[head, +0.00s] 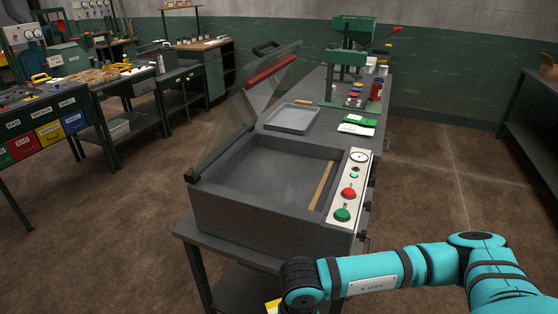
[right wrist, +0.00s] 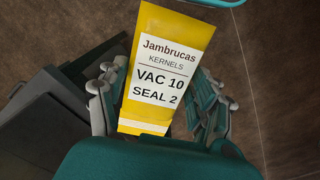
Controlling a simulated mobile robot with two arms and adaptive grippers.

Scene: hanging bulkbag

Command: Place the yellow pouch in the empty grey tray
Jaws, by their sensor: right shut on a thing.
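The yellow pouch (right wrist: 165,75) has a white label reading "Jambrucas KERNELS VAC 10 SEAL 2". My right gripper (right wrist: 163,100) is shut on it, with a finger at each side in the right wrist view. In the head view only a small yellow corner of the pouch (head: 272,306) shows at the bottom edge, below the wrist of my teal right arm; the fingers are out of sight there. The grey tray (head: 292,119) lies empty on the bench behind the open sealing machine. My left gripper is not in view.
The vacuum sealing machine (head: 270,222) stands between my right arm and the tray, its clear lid (head: 226,128) raised. Its panel has red and green buttons. Green and white packets (head: 357,125) lie right of the tray, and a green press (head: 350,60) stands behind.

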